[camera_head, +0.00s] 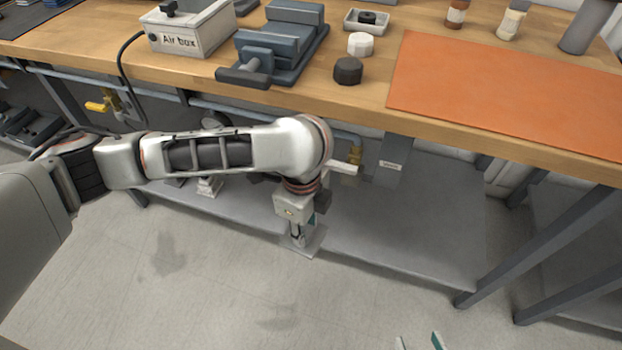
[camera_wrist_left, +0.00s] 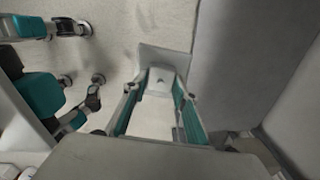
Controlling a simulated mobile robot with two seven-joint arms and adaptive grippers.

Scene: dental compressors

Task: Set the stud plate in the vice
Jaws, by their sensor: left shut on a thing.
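The blue-grey vice (camera_head: 280,42) stands on the wooden bench, its handle toward the front edge. My left gripper (camera_head: 299,238) hangs in front of the bench, below the top, pointing down. It is shut on the stud plate (camera_head: 312,244), a flat grey plate. In the left wrist view the plate (camera_wrist_left: 165,58) sits at the fingertips of my left gripper (camera_wrist_left: 163,85), whose teal pads flank a pale part of it. The fingers partly hide the plate, and I cannot make out its studs. My right gripper (camera_head: 420,342) shows only its parted fingertips at the bottom edge, with nothing seen between them.
The air box (camera_head: 190,27) stands left of the vice, with a black hose over the bench edge. A black knob (camera_head: 348,71), a white knob (camera_head: 360,44) and a small tray (camera_head: 351,22) stand to its right. An orange mat (camera_head: 510,92) lies clear. A lower shelf (camera_head: 400,235) is under the bench.

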